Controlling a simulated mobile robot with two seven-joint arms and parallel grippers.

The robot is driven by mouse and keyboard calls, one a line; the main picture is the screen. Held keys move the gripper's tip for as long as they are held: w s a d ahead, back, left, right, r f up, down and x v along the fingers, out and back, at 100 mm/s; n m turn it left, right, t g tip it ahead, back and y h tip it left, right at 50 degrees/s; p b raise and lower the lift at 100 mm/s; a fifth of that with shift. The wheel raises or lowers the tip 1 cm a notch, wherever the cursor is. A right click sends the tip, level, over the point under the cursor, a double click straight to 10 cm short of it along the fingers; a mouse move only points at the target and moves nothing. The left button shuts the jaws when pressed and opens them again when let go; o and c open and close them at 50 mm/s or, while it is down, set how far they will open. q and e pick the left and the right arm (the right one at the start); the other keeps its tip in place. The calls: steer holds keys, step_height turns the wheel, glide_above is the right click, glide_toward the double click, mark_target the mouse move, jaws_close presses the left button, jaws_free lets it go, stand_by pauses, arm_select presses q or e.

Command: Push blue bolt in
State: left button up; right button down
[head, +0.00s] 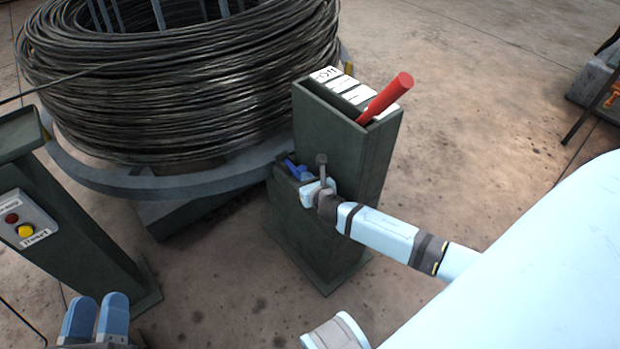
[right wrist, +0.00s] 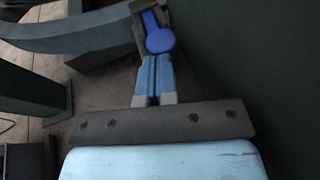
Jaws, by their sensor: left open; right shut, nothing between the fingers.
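The blue bolt (head: 295,168) sits at the top of a low box on the side of a dark green pedestal (head: 335,160). In the right wrist view its round blue head (right wrist: 160,40) and a blue bar above it show. My right gripper (head: 308,180) is beside the bolt in the head view. In the right wrist view the shut, empty fingers (right wrist: 154,88) point at the bolt's head and end right at its lower edge; whether they touch it I cannot tell. My left gripper (head: 96,318) is open and empty at the bottom left of the head view.
A red handle (head: 385,98) sticks up from the pedestal's slotted top with white labels. A large wire coil (head: 180,85) stands behind on a grey ring frame (head: 170,182). A control post (head: 60,220) with red and yellow buttons stands at the left.

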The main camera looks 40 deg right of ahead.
mark_target(292, 165)
arm_select(q)
steer(key=shift+r, duration=0.1)
arm_select(e)
steer(key=shift+w, duration=0.1)
steer(key=w, duration=0.2)
steer(key=w+p, duration=0.1)
steer(key=w, duration=0.1)
steer(key=shift+w+a+r+p, duration=0.1)
steer(key=shift+w+a+p, duration=0.1)
steer(key=shift+p, duration=0.1)
arm_select(q)
steer(key=shift+s+a+r+t, duration=0.1)
steer(key=shift+r+t, duration=0.15)
steer(key=shift+r, duration=0.35)
steer(key=shift+s+a+r+t, duration=0.1)
steer(key=shift+r+t, duration=0.15)
steer(key=shift+r, duration=0.3)
arm_select(e)
steer(key=shift+w, duration=0.2)
steer(key=shift+d+r, duration=0.1)
